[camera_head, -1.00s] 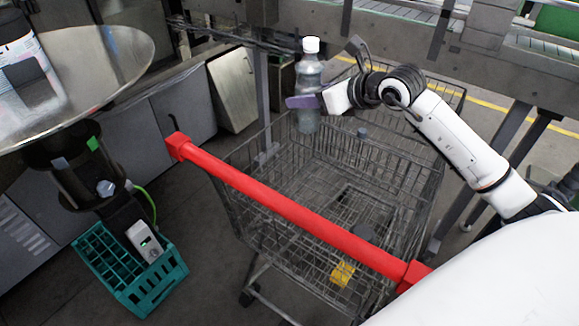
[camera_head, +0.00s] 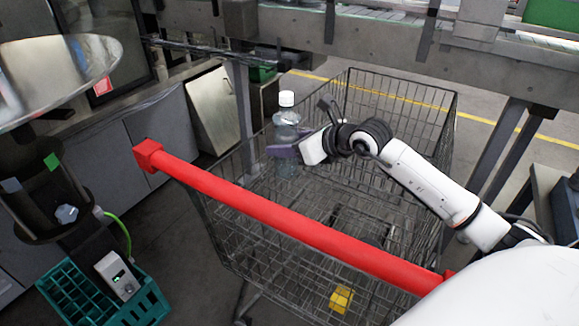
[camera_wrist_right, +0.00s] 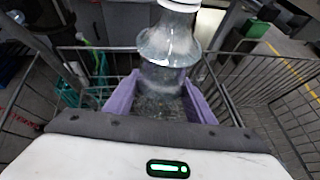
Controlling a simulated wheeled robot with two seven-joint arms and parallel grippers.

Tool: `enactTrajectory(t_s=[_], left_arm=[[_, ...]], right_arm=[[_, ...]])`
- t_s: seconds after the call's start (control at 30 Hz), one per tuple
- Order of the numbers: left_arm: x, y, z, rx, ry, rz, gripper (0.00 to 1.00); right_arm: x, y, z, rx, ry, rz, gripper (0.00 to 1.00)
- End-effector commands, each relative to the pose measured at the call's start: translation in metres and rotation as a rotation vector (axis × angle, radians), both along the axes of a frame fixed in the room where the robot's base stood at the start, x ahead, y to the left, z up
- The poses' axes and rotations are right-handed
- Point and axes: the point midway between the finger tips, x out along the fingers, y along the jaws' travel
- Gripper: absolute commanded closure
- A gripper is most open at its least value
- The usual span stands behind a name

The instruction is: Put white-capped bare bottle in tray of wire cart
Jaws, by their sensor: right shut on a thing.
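The white-capped bare bottle (camera_head: 286,122) is clear and upright. My right gripper (camera_head: 286,150) is shut on its body and holds it over the left far part of the wire cart (camera_head: 300,220). In the right wrist view the bottle (camera_wrist_right: 165,60) stands between the purple fingers of the right gripper (camera_wrist_right: 160,95); the cap is partly cut off at the top edge. The cart has a red handle bar (camera_head: 290,228) and wire mesh walls. A separate tray inside it cannot be clearly told. My left gripper is not in view.
A yellow block (camera_head: 341,299) shows at the cart's near end. A teal crate (camera_head: 75,297) stands on the floor at the left, below a round metal table (camera_head: 60,80). A grey conveyor frame (camera_head: 400,45) runs behind the cart.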

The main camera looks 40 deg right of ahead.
Motion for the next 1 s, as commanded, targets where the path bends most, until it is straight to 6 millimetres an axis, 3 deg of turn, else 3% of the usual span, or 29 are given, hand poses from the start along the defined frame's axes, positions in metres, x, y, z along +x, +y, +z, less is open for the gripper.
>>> enactTrajectory(t_s=[0.4, 0.83, 0.87, 0.93, 1.0], left_arm=[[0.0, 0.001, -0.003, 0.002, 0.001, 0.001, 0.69], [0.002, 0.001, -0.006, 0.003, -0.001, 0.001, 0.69], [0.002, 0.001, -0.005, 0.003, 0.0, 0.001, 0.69], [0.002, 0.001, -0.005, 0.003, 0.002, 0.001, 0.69], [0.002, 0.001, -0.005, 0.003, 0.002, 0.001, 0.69]], right_arm=[[0.001, 0.0, -0.048, 0.001, -0.008, 0.0, 0.9], [0.001, 0.0, -0.055, 0.001, -0.009, 0.0, 0.9], [0.0, 0.0, -0.056, 0.0, -0.002, 0.0, 0.45], [0.0, 0.0, -0.056, 0.0, -0.002, 0.0, 0.33], [0.0, 0.0, -0.056, 0.0, -0.001, 0.0, 0.31]])
